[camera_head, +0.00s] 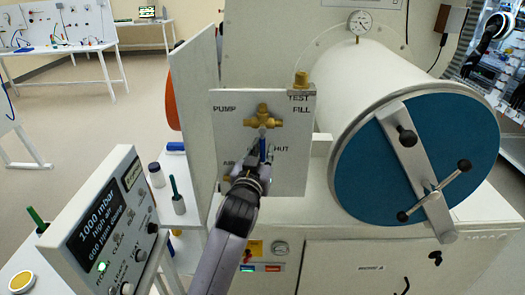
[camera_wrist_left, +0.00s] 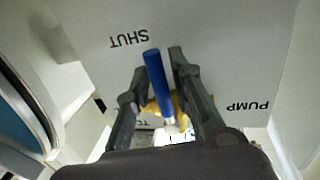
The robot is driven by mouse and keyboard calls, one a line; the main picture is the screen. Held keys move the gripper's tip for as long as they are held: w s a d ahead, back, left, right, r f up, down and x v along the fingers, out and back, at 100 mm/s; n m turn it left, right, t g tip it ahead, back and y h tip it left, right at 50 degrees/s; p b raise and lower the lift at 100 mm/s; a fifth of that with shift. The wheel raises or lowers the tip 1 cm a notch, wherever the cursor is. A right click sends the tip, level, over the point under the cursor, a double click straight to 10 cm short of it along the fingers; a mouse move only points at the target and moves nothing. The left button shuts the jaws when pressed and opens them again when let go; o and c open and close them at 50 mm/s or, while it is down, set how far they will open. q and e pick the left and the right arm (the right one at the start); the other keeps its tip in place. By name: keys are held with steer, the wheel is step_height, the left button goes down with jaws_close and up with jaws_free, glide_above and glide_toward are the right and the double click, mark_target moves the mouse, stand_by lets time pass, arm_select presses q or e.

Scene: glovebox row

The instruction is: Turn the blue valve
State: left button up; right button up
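The blue valve's lever (camera_head: 263,149) hangs down from a brass valve body (camera_head: 263,117) on a pale upright panel (camera_head: 228,125). The panel reads PUMP, TEST, FILL and SHUT, with AIR partly hidden. My left gripper (camera_head: 262,168) is at the lever, in front of the panel. In the left wrist view the blue lever (camera_wrist_left: 156,75) lies between the two fingers of this gripper (camera_wrist_left: 159,66). Gaps show on both sides of it, so the fingers look open around it, not clamped. The brass body is partly hidden behind the fingers.
A large white cylinder with a blue round door (camera_head: 450,130) and crossbar handle stands right of the panel. A pressure gauge (camera_head: 360,22) sits above it. A display box (camera_head: 98,225) reading 1000 mbar stands at lower left. A white plate (camera_head: 195,85) stands just left of the panel.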

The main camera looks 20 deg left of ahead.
arm_select(q)
jaws_close()
stand_by(0.6)
steer(key=shift+a+r+m+p, duration=0.15)
steer(key=shift+m+p, duration=0.15)
steer(key=shift+p, duration=0.25)
steer(key=shift+s+a+r+m+g+p, duration=0.2)
steer(key=shift+a+m+p, duration=0.3)
steer(key=shift+m+p, duration=0.7)
steer(key=shift+s+a+r+m+g+p, duration=0.2)
steer(key=shift+a+m+p, duration=0.45)
steer(key=shift+p, duration=0.9)
steer(key=shift+s+a+r+m+g+p, duration=0.1)
steer(key=shift+a+m+g+p, duration=0.25)
steer(key=shift+m+p, duration=0.95)
steer(key=shift+f, duration=0.1)
